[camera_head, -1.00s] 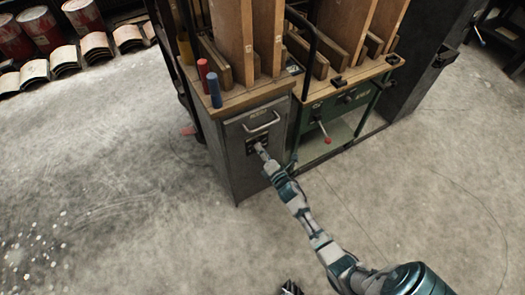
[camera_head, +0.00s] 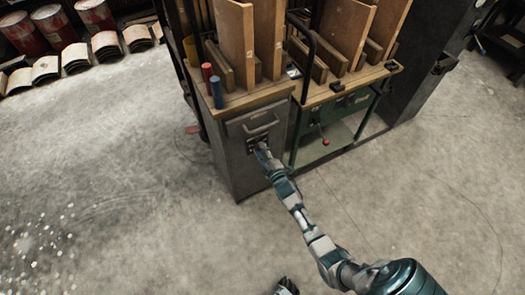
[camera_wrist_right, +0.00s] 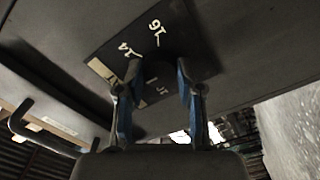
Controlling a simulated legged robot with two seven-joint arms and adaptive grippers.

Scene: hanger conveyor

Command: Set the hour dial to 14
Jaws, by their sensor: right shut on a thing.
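The hour dial is a dark knob (camera_wrist_right: 155,72) on a black plate (camera_wrist_right: 182,28) with white numerals; 16 and 14 are legible in the right wrist view. A white mark and another numeral show between the fingers, too unclear to read. My right gripper (camera_wrist_right: 157,92) has its two blue-padded fingers on either side of the knob, shut on it. The dial's pointer cannot be made out. In the head view my right gripper (camera_head: 261,147) is at the front of the grey cabinet (camera_head: 236,172), below its drawer handle, and hides most of the dial.
Red (camera_head: 207,72) and blue (camera_head: 217,93) handles stand on the cabinet top beside upright wooden boards (camera_head: 235,40). A green machine (camera_head: 340,108) with a red-knobbed lever stands to the right. Paint cans (camera_head: 53,25) line the back left. The floor in front is clear.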

